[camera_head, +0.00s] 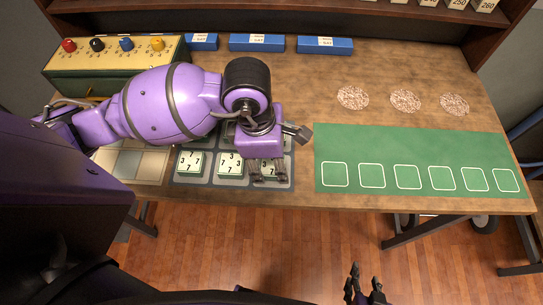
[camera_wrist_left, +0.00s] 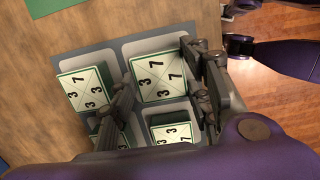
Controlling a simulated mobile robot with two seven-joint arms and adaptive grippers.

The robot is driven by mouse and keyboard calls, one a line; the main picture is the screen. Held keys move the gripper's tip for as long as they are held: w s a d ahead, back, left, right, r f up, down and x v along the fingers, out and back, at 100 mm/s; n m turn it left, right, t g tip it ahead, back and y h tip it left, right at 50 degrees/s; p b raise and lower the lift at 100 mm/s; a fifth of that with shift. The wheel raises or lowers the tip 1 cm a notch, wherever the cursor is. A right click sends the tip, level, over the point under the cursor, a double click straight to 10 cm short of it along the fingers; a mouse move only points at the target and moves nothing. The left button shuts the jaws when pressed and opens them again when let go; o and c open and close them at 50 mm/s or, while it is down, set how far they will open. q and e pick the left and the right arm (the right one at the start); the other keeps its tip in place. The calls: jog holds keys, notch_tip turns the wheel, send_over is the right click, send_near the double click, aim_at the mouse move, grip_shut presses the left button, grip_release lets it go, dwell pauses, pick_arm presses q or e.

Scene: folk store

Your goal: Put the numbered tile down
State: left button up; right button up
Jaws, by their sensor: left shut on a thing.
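My left gripper (camera_head: 268,178) points down at the front right corner of the grey tile tray (camera_head: 212,182). It is shut on a white-faced, green-edged numbered tile (camera_head: 270,169), mostly hidden by the fingers. In the left wrist view, the tile (camera_wrist_left: 158,76) shows 7s and a 3 between the left gripper's fingers (camera_wrist_left: 165,85), over a tray compartment. I cannot tell whether it touches the tray. Other numbered tiles sit in neighbouring compartments, such as one (camera_head: 231,164) to its left. My right gripper (camera_head: 366,287) is open and empty, below the table's front edge.
A green mat (camera_head: 420,150) with several white-outlined squares lies at the right, its squares empty. Speckled round discs (camera_head: 405,101) lie behind it. Blue boxes (camera_head: 256,43) and a green box with coloured knobs (camera_head: 115,65) stand at the back.

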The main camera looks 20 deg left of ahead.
aim_at(264, 164)
pick_arm(q)
jog(key=shift+f, duration=0.25)
jog(key=o, duration=1.4)
jog(key=shift+r, duration=0.1)
jog(key=shift+w+r, duration=0.1)
jog(key=shift+r, duration=0.4)
notch_tip(264, 164, up, 11)
jog(key=a, duration=0.1)
jog(key=shift+s+a+p, duration=0.35)
jog(key=shift+p, duration=0.05)
